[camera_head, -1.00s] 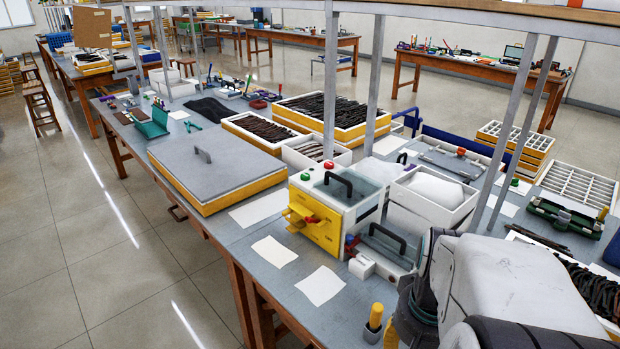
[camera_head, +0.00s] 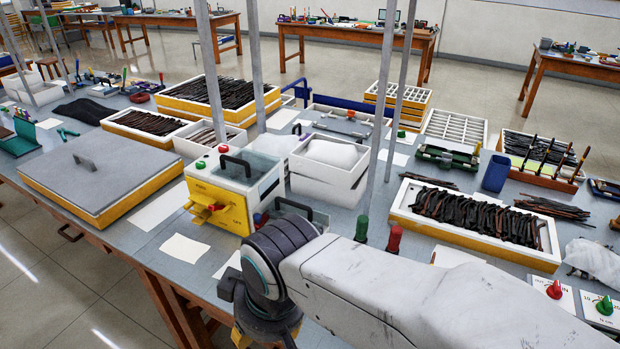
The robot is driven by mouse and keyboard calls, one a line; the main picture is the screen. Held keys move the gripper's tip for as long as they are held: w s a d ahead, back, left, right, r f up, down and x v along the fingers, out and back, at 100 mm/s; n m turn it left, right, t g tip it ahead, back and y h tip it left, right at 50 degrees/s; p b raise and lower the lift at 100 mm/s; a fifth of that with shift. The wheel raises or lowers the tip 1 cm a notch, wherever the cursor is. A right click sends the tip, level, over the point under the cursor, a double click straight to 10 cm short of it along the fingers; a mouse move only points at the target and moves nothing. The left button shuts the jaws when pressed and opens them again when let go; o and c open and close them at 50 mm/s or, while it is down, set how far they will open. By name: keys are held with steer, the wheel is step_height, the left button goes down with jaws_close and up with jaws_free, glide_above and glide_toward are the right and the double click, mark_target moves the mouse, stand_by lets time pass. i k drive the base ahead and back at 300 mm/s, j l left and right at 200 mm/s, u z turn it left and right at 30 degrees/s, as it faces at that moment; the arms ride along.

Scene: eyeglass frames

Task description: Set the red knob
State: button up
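A red knob (camera_head: 554,290) sits on a white panel (camera_head: 567,303) with dark lettering at the right edge of the bench. A green knob (camera_head: 605,305) is on a similar white panel just right of it. My arm crosses the lower part of the picture, and its dark wrist end is at the lower left, well to the left of the red knob. My gripper's fingertips do not show; they are below the picture edge or hidden by the wrist.
A yellow and white machine (camera_head: 232,212) with small red and green buttons stands left of my wrist. A white tray of dark frames (camera_head: 400,220) lies beyond my forearm. A crumpled pale cloth (camera_head: 597,260) lies behind the knobs. Upright grey posts rise from the bench.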

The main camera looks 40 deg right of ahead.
mark_target(554, 291)
steer(key=z, duration=3.3)
